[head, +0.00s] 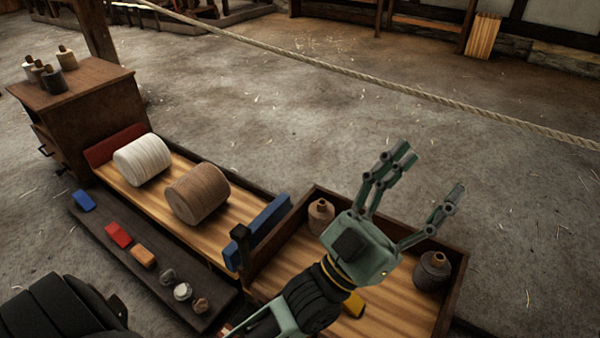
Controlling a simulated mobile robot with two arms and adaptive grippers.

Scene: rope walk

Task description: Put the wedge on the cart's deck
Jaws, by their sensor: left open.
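The cart's deck (152,203) is a long pale plank surface between a red end board (115,146) and a blue end board (262,228). A white spool (142,160) and a brown spool (197,193) lie on it. A yellow piece (353,305), possibly the wedge, lies in the wooden tray right of the deck, partly hidden by my left arm. Small blue (84,200), red (118,235) and orange (144,256) blocks sit on a dark ledge; I cannot tell if one is the wedge. My left gripper (428,178) is open and empty, above the tray. My right gripper is not in view.
The tray (453,300) also holds a tan bottle (320,215) and a dark bottle (432,271). Several small items stand on the dark ledge (150,283). A brown cabinet (90,110) carries bottles. A rope (370,82) stretches across; the floor behind is mostly clear.

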